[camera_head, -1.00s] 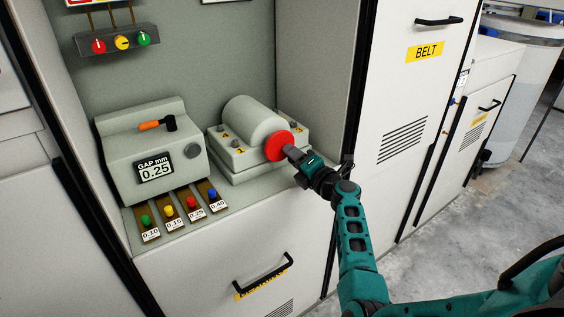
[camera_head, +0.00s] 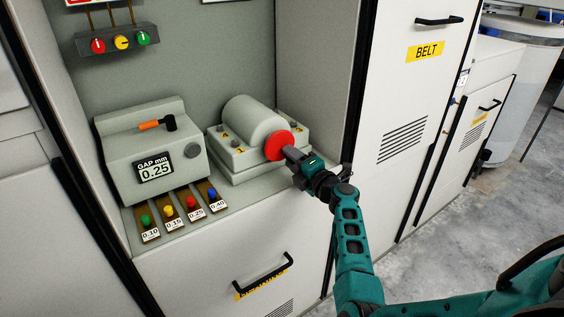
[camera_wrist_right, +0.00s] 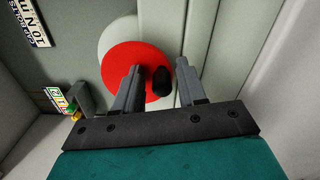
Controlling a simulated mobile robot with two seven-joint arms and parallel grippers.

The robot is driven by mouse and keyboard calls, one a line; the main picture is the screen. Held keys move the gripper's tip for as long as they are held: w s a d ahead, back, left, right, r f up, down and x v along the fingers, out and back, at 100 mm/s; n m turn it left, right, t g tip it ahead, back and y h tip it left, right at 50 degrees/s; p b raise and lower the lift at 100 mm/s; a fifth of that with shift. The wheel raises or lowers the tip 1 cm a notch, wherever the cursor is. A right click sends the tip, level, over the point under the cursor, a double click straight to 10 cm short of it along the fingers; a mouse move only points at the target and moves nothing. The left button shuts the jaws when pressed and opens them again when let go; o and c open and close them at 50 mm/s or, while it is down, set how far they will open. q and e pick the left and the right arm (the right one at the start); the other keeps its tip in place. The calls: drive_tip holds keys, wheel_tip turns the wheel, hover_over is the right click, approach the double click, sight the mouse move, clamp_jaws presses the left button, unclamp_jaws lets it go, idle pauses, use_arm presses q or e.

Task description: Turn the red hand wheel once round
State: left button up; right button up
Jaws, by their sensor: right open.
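The red hand wheel (camera_head: 274,148) is a flat red disc on the front of a rounded grey housing (camera_head: 250,117) inside the cabinet recess. My right gripper (camera_head: 287,152) is at the wheel's right side and covers part of it. In the right wrist view the red wheel (camera_wrist_right: 122,58) fills the upper middle, and a black knob (camera_wrist_right: 160,83) stands out near its right edge. My right gripper (camera_wrist_right: 158,68) is open there, with one finger on each side of the knob. A gap shows beside the knob; I cannot tell whether either finger touches it. My left gripper is not in view.
A grey gauge box (camera_head: 145,150) reading 0.25 stands left of the housing. Several tagged slips with coloured knobs (camera_head: 191,204) lie in front. The recess's right wall (camera_head: 318,70) is close to my right gripper. A drawer handle (camera_head: 263,273) sticks out below.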

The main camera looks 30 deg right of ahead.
drive_tip(key=shift+w+r, duration=0.2)
drive_tip(key=shift+r, duration=0.45)
drive_tip(key=shift+s+a+f, duration=0.1)
drive_tip(key=shift+s+f, duration=0.05)
drive_tip(key=shift+s, duration=0.45)
drive_tip(key=s, duration=0.5)
drive_tip(key=shift+s+d+f, duration=0.2)
drive_tip(key=shift+s+d, duration=0.1)
